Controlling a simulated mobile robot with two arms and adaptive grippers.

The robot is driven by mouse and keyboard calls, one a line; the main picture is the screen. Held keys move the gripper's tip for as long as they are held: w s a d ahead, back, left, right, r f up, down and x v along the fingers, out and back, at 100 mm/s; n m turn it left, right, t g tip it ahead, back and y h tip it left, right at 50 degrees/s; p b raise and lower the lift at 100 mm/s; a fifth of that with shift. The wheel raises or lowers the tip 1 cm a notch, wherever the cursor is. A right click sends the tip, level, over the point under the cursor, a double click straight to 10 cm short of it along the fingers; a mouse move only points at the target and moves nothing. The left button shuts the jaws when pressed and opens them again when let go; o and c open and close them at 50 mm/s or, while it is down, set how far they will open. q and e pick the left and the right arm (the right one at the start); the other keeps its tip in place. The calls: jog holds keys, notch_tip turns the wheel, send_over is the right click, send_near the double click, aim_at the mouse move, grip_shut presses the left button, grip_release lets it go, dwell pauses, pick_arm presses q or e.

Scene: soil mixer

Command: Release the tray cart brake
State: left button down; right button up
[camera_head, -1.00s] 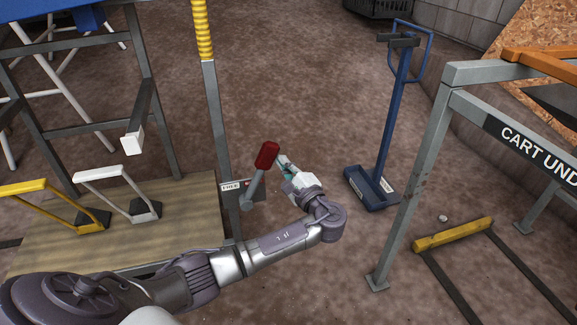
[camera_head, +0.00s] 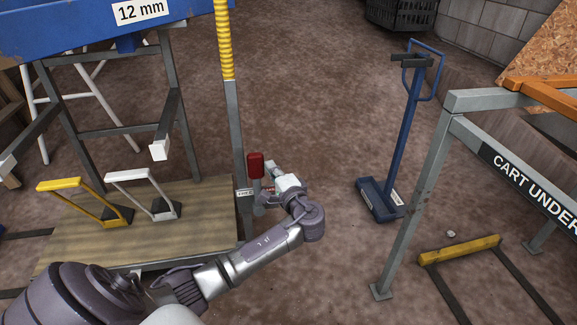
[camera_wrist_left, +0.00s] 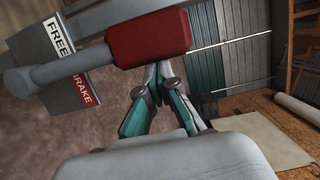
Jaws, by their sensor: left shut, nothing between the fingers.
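The brake lever has a red grip (camera_head: 255,165) on a grey shaft and stands nearly upright beside the grey post in the head view. In the left wrist view its red grip (camera_wrist_left: 150,38) lies just beyond my fingertips. Its shaft crosses a plate (camera_wrist_left: 45,75) between the words FREE and BRAKE. My left gripper (camera_head: 270,167) is shut and empty, just right of the red grip. In the wrist view the closed fingertips (camera_wrist_left: 159,68) are against or very close to the grip; contact is not certain. My right gripper is not in view.
A wooden platform (camera_head: 80,240) with a yellow handle (camera_head: 60,185) and a white handle (camera_head: 130,175) lies left. A blue stand (camera_head: 408,125) and a grey frame (camera_head: 428,180) stand right. Brown floor (camera_head: 310,100) is open behind the lever.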

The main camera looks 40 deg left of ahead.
pick_arm(q)
jog(key=s+a+n+p, duration=0.1)
jog(key=s+a+n, duration=0.1)
jog(key=s+a+n+h+p, duration=0.1)
jog(key=s+a+n, duration=0.1)
jog(key=s, duration=0.1)
jog(key=shift+s+a+r, duration=0.1)
jog(key=shift+a+r, duration=0.05)
jog(key=shift+a, duration=0.05)
jog(key=shift+s+a+n, duration=0.45)
jog(key=shift+s+n, duration=0.05)
jog(key=shift+s+f+h, duration=0.1)
jog(key=shift+f+h, duration=0.1)
jog(key=shift+h, duration=0.1)
jog(key=shift+a, duration=0.1)
